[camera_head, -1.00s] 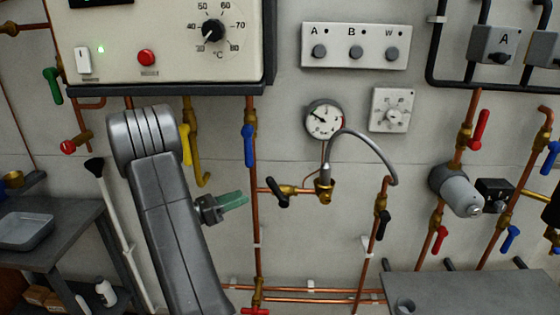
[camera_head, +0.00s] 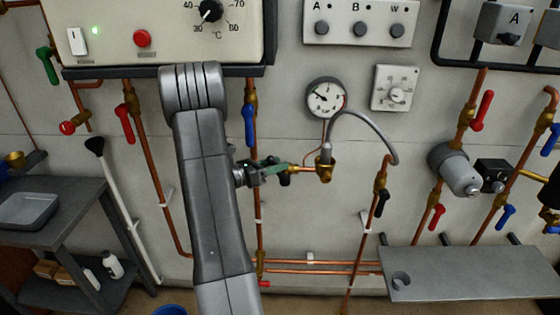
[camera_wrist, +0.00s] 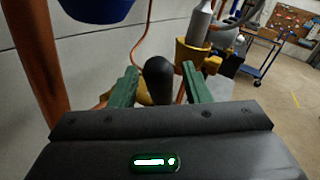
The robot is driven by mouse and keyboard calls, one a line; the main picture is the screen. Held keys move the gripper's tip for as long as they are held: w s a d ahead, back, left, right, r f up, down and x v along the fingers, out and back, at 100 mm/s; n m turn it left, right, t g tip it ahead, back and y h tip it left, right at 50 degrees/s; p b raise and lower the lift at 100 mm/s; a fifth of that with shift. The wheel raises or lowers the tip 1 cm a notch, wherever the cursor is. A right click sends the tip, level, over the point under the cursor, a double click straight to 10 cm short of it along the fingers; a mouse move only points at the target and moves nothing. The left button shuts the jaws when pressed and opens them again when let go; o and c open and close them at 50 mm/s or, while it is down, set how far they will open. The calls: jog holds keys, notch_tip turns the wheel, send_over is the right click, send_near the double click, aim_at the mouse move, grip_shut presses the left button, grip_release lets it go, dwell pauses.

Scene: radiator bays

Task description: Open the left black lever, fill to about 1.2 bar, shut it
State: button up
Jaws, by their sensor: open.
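The left black lever (camera_head: 285,181) sits on a brass valve in the short copper branch below the gauge, partly hidden by my gripper in the head view. My gripper (camera_head: 274,166) is open at this lever. In the wrist view the lever's rounded black end (camera_wrist: 158,78) shows between the two green fingers of my gripper (camera_wrist: 158,87), with gaps on both sides. The round white pressure gauge (camera_head: 326,98) is above and right of the lever; its dark needle points up and left, and its figures are too small to read. A second black lever (camera_head: 381,203) hangs on the pipe to the right.
A grey flexible hose (camera_head: 370,121) arches from the brass fitting (camera_head: 325,169) right of my gripper to the right pipe. A blue lever (camera_head: 249,125) is above my gripper on the vertical pipe. A grey shelf (camera_head: 470,272) is at lower right.

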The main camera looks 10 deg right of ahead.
jog(key=shift+x, duration=0.85)
grip_shut()
jog(key=shift+d+r, duration=0.1)
jog(key=shift+d, duration=0.05)
jog(key=shift+s+d+r+m+y, duration=0.15)
jog(key=shift+d+m+y, duration=0.3)
jog(key=shift+y, duration=0.35)
jog(key=shift+s+d+m+y, duration=0.15)
jog(key=shift+d+m+y, duration=0.3)
jog(key=shift+y, duration=0.4)
jog(key=shift+s+d+m+y, duration=0.1)
jog(key=shift+d+m+y, duration=0.3)
jog(key=shift+y, duration=0.45)
